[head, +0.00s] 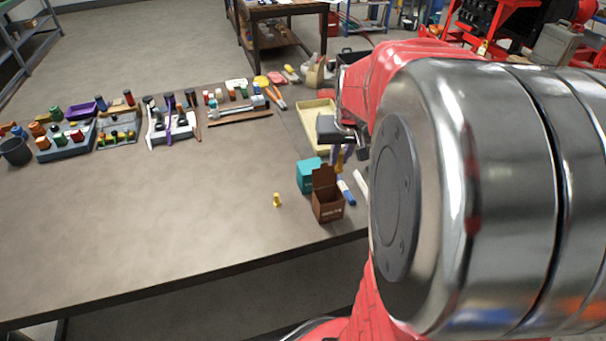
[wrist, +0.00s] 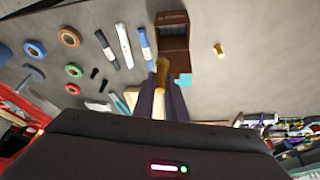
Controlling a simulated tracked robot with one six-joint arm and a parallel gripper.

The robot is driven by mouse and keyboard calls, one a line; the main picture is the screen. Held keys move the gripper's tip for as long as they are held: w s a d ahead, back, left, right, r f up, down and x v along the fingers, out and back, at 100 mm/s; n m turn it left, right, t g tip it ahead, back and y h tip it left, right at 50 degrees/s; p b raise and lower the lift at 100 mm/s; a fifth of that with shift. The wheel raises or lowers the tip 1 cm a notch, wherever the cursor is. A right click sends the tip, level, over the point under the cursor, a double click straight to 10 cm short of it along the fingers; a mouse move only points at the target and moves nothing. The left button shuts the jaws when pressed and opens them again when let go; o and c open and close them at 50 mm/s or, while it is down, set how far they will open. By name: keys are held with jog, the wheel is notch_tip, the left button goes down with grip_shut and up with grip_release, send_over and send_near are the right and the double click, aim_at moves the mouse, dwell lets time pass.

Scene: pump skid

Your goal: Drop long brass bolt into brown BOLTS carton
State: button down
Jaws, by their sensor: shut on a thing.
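The brown BOLTS carton (head: 327,205) stands near the table's front edge with its lid flap up. It also shows at the top middle of the wrist view (wrist: 172,42). My gripper (wrist: 163,98) is shut on a long brass bolt (wrist: 162,72), whose head points toward the carton. In the head view the gripper (head: 338,158) is partly hidden by my arm, above and just behind the carton. I cannot tell how high the bolt is above the carton. A short brass piece (head: 277,200) stands on the table left of the carton, also in the wrist view (wrist: 219,49).
A teal box (head: 307,174) stands right behind the carton. A blue-and-white marker (head: 346,192) lies to its right. A cream tray (head: 316,122) is farther back. Racks and tools line the table's far side. The table's left middle is clear.

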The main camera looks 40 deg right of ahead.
aim_at(339, 168)
jog(key=shift+f, duration=2.85)
jog(key=c, duration=1.7)
grip_release()
jog(key=shift+r, duration=0.1)
jog(key=v, duration=1.3)
jog(key=shift+a+r, duration=0.15)
jog(key=shift+r, duration=0.15)
